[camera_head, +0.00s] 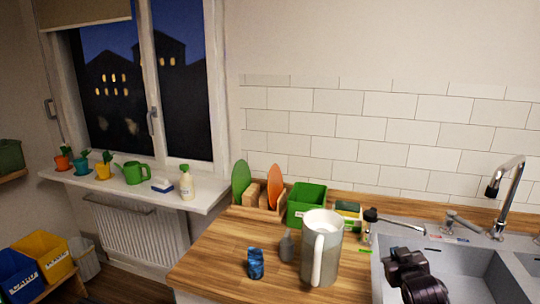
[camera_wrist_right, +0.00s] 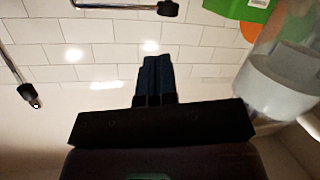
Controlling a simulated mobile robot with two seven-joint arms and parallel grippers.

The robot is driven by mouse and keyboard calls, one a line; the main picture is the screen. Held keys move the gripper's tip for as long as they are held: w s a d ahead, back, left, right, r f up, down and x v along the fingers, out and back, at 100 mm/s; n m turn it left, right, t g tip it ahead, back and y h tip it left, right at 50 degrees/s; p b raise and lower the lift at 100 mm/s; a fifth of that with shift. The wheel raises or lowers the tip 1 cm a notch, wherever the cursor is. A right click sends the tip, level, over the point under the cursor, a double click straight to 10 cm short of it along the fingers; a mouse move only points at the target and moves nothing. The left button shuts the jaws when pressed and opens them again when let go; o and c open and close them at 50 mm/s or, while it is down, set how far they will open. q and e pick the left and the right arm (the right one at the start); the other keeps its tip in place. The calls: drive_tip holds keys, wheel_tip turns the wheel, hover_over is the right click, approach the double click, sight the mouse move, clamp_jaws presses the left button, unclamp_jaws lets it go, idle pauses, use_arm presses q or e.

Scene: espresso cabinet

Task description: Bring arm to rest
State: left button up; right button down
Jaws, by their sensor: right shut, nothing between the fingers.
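My right gripper (camera_head: 408,270) shows as a dark shape over the left sink basin, at the lower right of the head view. In the right wrist view its dark fingers (camera_wrist_right: 155,78) are pressed together with nothing between them. It is apart from the white and grey pitcher (camera_head: 320,248), which stands on the wooden counter to its left. The pitcher also shows at the right edge of the wrist view (camera_wrist_right: 282,85). My left gripper is in neither view.
The grey sink (camera_head: 465,270) has a tall faucet (camera_head: 508,192). On the counter (camera_head: 215,250) are a blue patterned can (camera_head: 255,263), a small grey bottle (camera_head: 286,247), a green bin (camera_head: 305,203) and a wooden plate rack. A windowsill with pots lies left.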

drive_tip(key=s+a+f+g, duration=0.1)
drive_tip(key=s+f, duration=0.5)
drive_tip(key=s, duration=0.5)
drive_tip(key=s+a+f+g+y, duration=0.1)
drive_tip(key=s+a+f, duration=0.1)
drive_tip(key=s+f, duration=0.5)
drive_tip(key=s+a+f+g+y, duration=0.1)
drive_tip(key=s+f, duration=0.6)
drive_tip(key=s, duration=0.8)
drive_tip(key=shift+s+a+m+g, duration=0.2)
drive_tip(key=shift+a+m+g, duration=0.15)
drive_tip(key=shift+a, duration=0.35)
